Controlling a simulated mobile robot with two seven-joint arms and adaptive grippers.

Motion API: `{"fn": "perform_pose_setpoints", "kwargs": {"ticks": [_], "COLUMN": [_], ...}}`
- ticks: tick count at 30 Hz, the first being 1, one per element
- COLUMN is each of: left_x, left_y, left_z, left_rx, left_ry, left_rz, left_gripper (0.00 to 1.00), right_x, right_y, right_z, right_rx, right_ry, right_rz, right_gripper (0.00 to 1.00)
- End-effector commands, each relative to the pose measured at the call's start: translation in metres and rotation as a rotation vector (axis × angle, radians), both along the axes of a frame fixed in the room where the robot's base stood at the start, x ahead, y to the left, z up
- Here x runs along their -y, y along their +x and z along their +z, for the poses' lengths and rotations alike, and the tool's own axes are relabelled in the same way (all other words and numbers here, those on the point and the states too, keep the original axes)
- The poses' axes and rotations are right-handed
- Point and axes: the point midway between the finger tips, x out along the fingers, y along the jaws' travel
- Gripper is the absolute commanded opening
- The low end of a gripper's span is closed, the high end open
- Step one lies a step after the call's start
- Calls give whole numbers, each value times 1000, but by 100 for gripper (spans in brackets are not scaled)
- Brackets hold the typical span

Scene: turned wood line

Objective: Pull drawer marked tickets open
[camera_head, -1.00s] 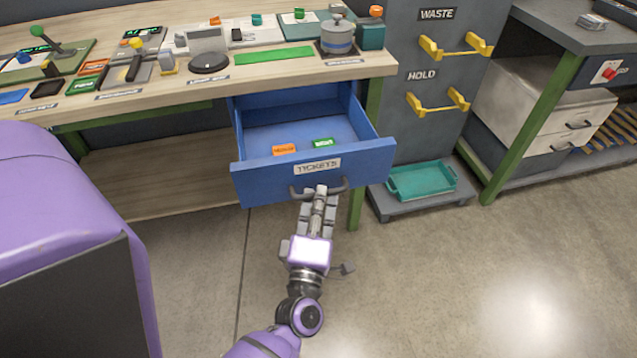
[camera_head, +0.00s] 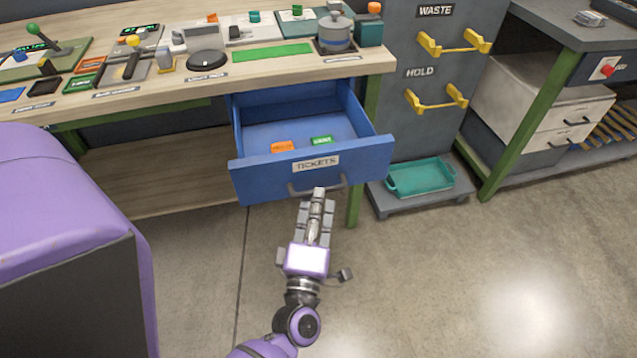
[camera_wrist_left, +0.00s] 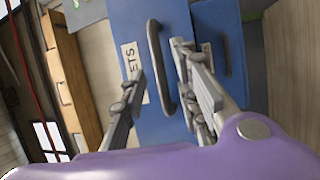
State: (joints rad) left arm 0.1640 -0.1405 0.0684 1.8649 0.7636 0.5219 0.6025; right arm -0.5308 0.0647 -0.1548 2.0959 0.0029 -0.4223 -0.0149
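The blue drawer marked TICKETS (camera_head: 268,172) stands pulled out from under the wooden workbench, and its inside shows. An orange tag (camera_head: 283,147) and a green tag (camera_head: 321,140) lie in it. Its grey bar handle (camera_head: 300,190) is on the front, below the label. My left gripper (camera_head: 318,202) is at the handle, its fingertips close to the bar. In the left wrist view the two fingers are spread apart, with the handle (camera_wrist_left: 160,68) between and just beyond them, apparently not clamped. My right gripper is not in view.
Right of the drawer is a grey cabinet with yellow handles marked WASTE (camera_head: 455,44) and HOLD (camera_head: 436,97). A teal tray (camera_head: 421,180) sits low before it. The bench top (camera_head: 140,100) carries several devices. The floor in front is clear.

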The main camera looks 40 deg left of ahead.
Motion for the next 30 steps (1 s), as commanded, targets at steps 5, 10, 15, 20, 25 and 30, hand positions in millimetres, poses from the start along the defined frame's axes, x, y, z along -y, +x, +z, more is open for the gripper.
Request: {"fn": "perform_pose_setpoints", "kwargs": {"ticks": [5,10,15,20,25,30], "left_x": [13,22,26,27,27,21], "left_y": [-26,-45,-53,-55,-54,-42], "left_z": [-6,-9,-11,-12,-12,-9], "left_rx": [-2,-1,-3,-3,-3,-1], "left_ry": [0,-1,-3,-5,-6,-5], "left_rz": [-1,1,2,4,4,5], "left_gripper": [29,29,29,29,29,29], "right_x": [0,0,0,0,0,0], "right_y": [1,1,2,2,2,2], "right_z": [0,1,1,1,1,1], "right_rx": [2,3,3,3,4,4], "right_ry": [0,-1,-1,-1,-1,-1], "right_rz": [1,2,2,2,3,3], "right_gripper": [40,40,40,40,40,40]}}
